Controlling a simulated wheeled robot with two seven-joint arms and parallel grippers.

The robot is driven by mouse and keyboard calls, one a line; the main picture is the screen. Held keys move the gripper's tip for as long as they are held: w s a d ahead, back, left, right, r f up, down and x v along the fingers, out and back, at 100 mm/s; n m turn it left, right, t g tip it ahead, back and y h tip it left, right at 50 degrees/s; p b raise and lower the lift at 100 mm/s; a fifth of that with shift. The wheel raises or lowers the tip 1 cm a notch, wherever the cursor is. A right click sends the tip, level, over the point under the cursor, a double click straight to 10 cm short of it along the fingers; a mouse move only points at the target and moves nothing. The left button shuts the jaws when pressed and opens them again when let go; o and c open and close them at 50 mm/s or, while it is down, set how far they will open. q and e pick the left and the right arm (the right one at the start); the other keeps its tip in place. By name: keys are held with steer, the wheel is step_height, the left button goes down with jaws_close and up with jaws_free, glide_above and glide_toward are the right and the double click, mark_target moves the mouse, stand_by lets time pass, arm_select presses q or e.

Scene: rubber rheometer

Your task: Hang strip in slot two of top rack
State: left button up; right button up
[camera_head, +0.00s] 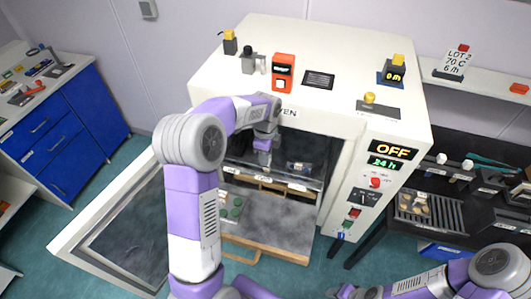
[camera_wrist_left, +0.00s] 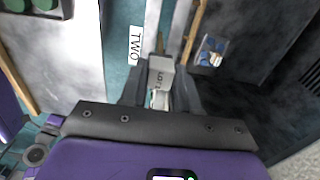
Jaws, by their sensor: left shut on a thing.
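My left gripper (camera_head: 263,158) reaches through the open front of the oven (camera_head: 335,130). In the left wrist view the left gripper (camera_wrist_left: 160,100) is shut on a pale strip (camera_wrist_left: 160,72) whose lettering starts with "LOT". The strip is close to a white label reading TWO (camera_wrist_left: 135,46), at the slotted rack (camera_wrist_left: 194,32) with its wooden bar. The rack (camera_head: 268,182) shows in the head view below the gripper, with small white labels along its front. Whether the strip is seated in a slot cannot be told.
The oven door (camera_head: 110,235) hangs open at the left. A tray with green discs (camera_head: 232,206) lies below the rack. The oven walls are close around my left wrist. A display reads OFF (camera_head: 391,150). A blue cabinet (camera_head: 60,135) stands left, a dark bench (camera_head: 465,160) right.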

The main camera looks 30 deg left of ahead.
arm_select(q)
steer(key=shift+f+b, duration=1)
steer(key=shift+f, duration=0.7)
steer(key=o, duration=1.1)
steer(key=shift+r, duration=0.1)
step_height(320, 180, up, 6)
steer(key=p, duration=0.5)
